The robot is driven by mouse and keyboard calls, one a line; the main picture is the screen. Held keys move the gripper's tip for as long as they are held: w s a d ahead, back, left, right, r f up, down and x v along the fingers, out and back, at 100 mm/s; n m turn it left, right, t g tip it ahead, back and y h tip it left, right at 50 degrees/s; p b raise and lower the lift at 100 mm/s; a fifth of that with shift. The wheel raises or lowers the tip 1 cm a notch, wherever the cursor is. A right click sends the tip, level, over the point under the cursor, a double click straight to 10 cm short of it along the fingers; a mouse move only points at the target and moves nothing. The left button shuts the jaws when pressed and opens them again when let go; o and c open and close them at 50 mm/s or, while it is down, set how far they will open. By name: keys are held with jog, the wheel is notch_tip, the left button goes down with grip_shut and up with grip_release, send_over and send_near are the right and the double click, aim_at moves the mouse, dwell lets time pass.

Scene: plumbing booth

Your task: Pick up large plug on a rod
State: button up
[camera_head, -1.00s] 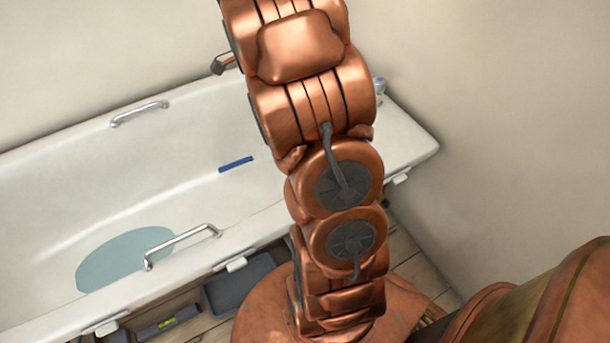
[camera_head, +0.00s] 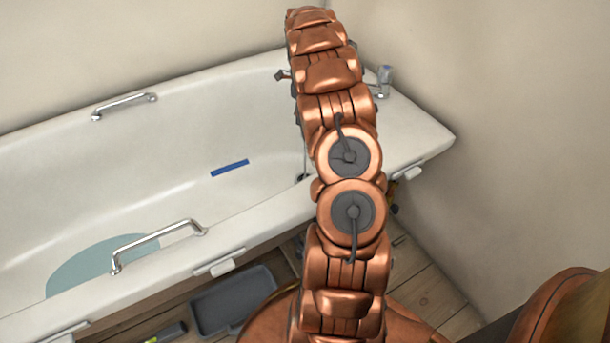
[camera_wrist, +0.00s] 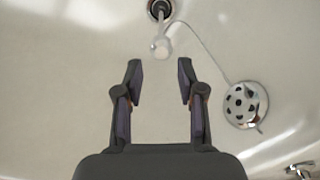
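In the wrist view, the large plug on a rod (camera_wrist: 161,46) shows near the top middle. Its pale rounded rod end points toward the camera, and its dark lower part sits at the drain at the picture's top edge. A thin chain or cord runs from near it to the round overflow plate with holes (camera_wrist: 245,105). My gripper (camera_wrist: 159,75) is open, with nothing between its fingers. The rod end lies just beyond the fingertips in the picture; the height gap I cannot tell. In the head view, a dark spot at the drain (camera_head: 302,178) shows beside my arm, which hides my fingers.
The white bathtub (camera_head: 130,190) has a far grab rail (camera_head: 124,105) and a near one (camera_head: 158,244). A blue strip (camera_head: 230,168) lies inside it. A tap (camera_head: 385,80) stands at the right end, by the wall. A dark tray (camera_head: 232,300) lies on the floor.

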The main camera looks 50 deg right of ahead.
notch_tip(320, 180, down, 7)
jog(key=shift+d+r+b, duration=0.1)
jog(key=shift+b, duration=1)
jog(key=b, duration=0.2)
send_over(305, 158)
jog(key=shift+f, duration=2.65)
jog(key=shift+w+d, duration=0.15)
grip_shut()
